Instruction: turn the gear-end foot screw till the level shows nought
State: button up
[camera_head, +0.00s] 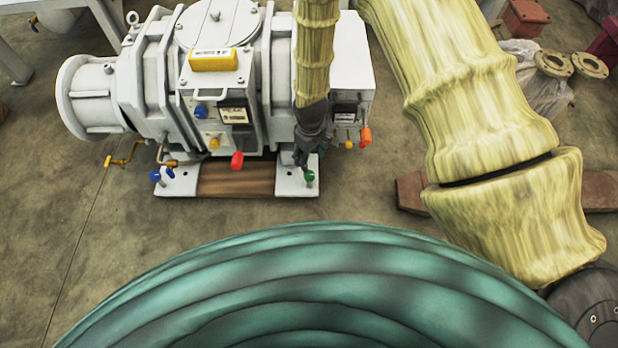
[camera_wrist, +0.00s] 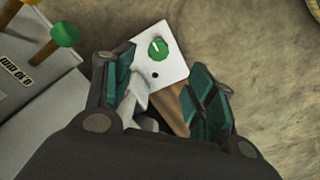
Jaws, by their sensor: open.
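The white vacuum pump (camera_head: 150,75) stands on white foot plates, with a yellow level (camera_head: 213,60) on top; its reading is too small to tell. A green-headed foot screw (camera_head: 309,177) is on the right foot plate (camera_head: 287,182), and a blue-headed one (camera_head: 155,176) is on the left. No marking tells me which is the gear end. My gripper (camera_head: 302,158) points down just above and behind the green screw. In the wrist view my gripper (camera_wrist: 160,92) is open and empty. The green screw head (camera_wrist: 157,49), with a white mark, lies just beyond the fingertips, apart from them.
Red (camera_head: 237,160) and orange (camera_head: 365,136) knobs stick out from the pump's front. Another green knob (camera_wrist: 65,34) stands left of my fingers in the wrist view. A wooden block (camera_head: 235,180) lies between the foot plates.

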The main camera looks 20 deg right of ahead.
aim_at(309, 174)
jog(key=f+b, duration=0.1)
jog(key=f, duration=0.2)
jog(key=f+b, duration=0.2)
jog(key=f, duration=0.2)
jog(key=f+b, duration=0.1)
jog(key=f, duration=0.2)
jog(key=shift+w+f, duration=0.25)
jog(key=shift+f, duration=0.15)
jog(key=c, duration=1)
